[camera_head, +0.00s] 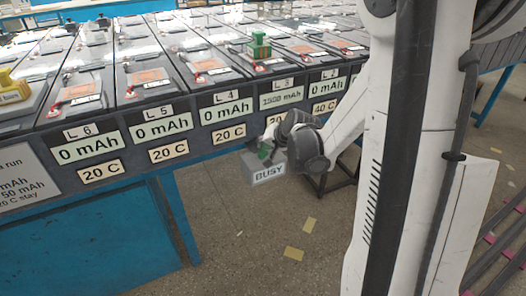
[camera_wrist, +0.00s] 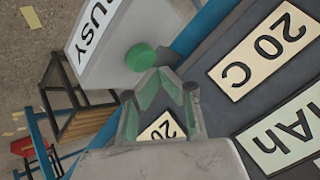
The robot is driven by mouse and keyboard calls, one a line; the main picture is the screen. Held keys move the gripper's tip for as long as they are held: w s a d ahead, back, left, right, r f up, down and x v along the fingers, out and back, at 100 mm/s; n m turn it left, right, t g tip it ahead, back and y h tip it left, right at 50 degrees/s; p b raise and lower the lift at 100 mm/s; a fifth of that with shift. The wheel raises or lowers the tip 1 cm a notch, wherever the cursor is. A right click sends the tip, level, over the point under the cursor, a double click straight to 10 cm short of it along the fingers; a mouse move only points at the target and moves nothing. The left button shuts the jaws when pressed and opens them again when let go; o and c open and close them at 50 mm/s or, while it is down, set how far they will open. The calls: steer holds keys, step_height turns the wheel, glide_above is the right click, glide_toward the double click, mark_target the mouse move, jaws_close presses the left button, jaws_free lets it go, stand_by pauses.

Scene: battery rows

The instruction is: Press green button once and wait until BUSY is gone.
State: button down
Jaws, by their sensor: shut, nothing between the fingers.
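A light grey box (camera_head: 268,174) with a BUSY label hangs near the front edge of the battery bench. In the wrist view the box (camera_wrist: 112,42) shows its label at the left and a round green button (camera_wrist: 140,57) on its face. The button is mostly hidden by my gripper in the head view. My gripper (camera_wrist: 162,80) is shut and empty, with green-lined fingers. Its tips are close beside the button in the wrist view; I cannot tell whether they touch it.
The bench front carries rows of labels, such as 0 mAh (camera_head: 226,112) and 20 C (camera_head: 229,132). Flat batteries lie in rows on top, with a green block (camera_head: 259,46) and a yellow block (camera_head: 14,90). A dark stool (camera_head: 334,178) stands behind the box. Open floor lies below.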

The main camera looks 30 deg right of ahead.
mark_target(264, 153)
steer(key=shift+r, duration=0.2)
steer(key=shift+r+p, duration=1.75)
steer(key=shift+r, duration=0.7)
steer(key=shift+s+a+r, duration=0.15)
steer(key=shift+a+r, duration=0.1)
steer(key=shift+r, duration=0.05)
steer(key=s+a+r+n+g+p, duration=0.1)
steer(key=s+a+r+n+p, duration=0.3)
steer(key=s+a+r, duration=0.75)
steer(key=s+a+r+n+p, duration=0.2)
steer(key=s+a+r, duration=0.1)
steer(key=s, duration=0.4)
steer(key=s+a+r+n+g+p, duration=0.1)
steer(key=s+a+r+n+p, duration=0.1)
steer(key=s, duration=0.5)
steer(key=shift+a+r, duration=0.6)
steer(key=shift+r, duration=0.1)
